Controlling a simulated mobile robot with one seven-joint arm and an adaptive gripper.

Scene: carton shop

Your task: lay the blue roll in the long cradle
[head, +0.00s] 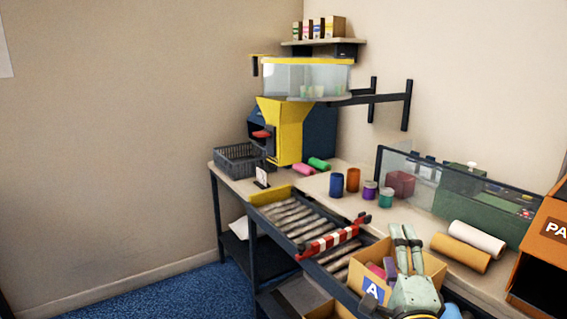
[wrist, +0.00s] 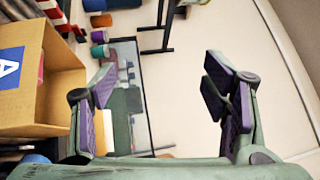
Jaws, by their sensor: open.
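A dark blue roll (head: 336,185) stands upright on the bench in the head view, beside an orange roll (head: 352,180). A blue thing (head: 450,311) also shows at the bottom edge, partly hidden by my gripper; I cannot tell its shape. A blue rounded shape appears low in the wrist view (wrist: 36,160). I cannot pick out a long cradle for certain. My gripper (head: 404,234) is over the right side of the open carton marked A (head: 372,290). In the wrist view my gripper (wrist: 165,85) is open, with nothing between its fingers.
A tan roll (head: 460,253) and a white roll (head: 478,241) lie right of my gripper. A clear panel (head: 405,172) stands behind them. A red-and-white striped bar (head: 327,243) crosses the roller conveyor (head: 290,218). An orange box (head: 545,240) stands at the right edge.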

